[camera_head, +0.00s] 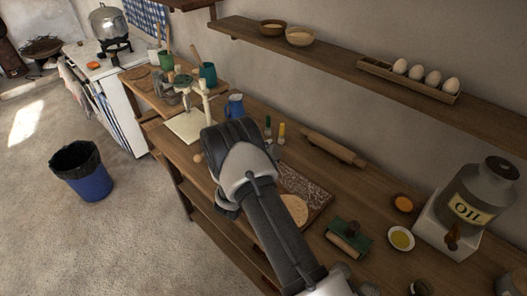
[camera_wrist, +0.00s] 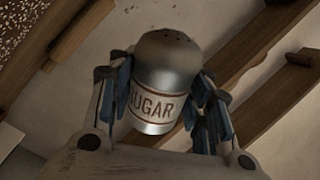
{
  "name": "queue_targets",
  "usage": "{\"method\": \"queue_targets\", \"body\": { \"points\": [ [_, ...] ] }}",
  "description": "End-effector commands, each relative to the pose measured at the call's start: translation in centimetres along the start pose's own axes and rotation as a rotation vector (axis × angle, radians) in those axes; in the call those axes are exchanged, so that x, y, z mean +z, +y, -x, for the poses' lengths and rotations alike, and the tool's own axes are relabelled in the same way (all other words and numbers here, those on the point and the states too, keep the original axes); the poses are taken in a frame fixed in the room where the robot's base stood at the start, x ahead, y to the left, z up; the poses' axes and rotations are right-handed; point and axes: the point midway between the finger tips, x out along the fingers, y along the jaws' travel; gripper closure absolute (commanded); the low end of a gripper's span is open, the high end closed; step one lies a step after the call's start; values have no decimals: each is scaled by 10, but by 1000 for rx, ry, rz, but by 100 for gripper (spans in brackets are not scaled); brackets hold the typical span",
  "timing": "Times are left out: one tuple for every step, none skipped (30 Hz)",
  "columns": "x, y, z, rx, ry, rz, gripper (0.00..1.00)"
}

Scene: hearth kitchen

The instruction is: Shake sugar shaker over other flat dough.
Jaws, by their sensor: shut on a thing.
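My gripper (camera_wrist: 163,82) is shut on the sugar shaker (camera_wrist: 158,112) in the wrist view, with a blue-padded finger on each side. The shaker is metal with a "SUGAR" label and a domed cap with small holes, which points to the top of that picture. In the head view my arm hides the shaker and fingers. A round, pale flat dough (camera_head: 294,208) lies on a flour-speckled board (camera_head: 312,190) just right of my arm, which covers part of both. A speckled surface also shows at the wrist view's top left corner. No second dough is clearly visible.
A rolling pin (camera_head: 334,148) lies behind the board. Small bottles (camera_head: 281,131) and a blue jug (camera_head: 234,106) stand behind my arm. A shelf (camera_head: 345,66) runs above.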

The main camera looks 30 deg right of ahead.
Motion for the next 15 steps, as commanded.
{"method": "queue_targets", "body": {
  "points": [
    [-6,2,-2,1,2,1,83],
    [-8,4,-2,1,2,1,83],
    [-10,6,-3,0,2,2,83],
    [-13,7,-4,0,2,2,83],
    [-15,9,-4,0,2,1,83],
    [-17,11,-5,0,2,1,83],
    [-19,12,-6,0,2,1,83],
    [-20,13,-6,-1,2,1,83],
    [-21,14,-6,-1,1,1,83],
    [-21,14,-6,-1,1,0,83],
    [-20,14,-6,-2,0,0,83],
    [-18,13,-5,-2,0,-1,83],
    [-17,12,-4,-3,0,-1,83],
    [-15,10,-3,-3,0,-2,83],
    [-13,9,-2,-3,0,-2,83]
  ]
}}
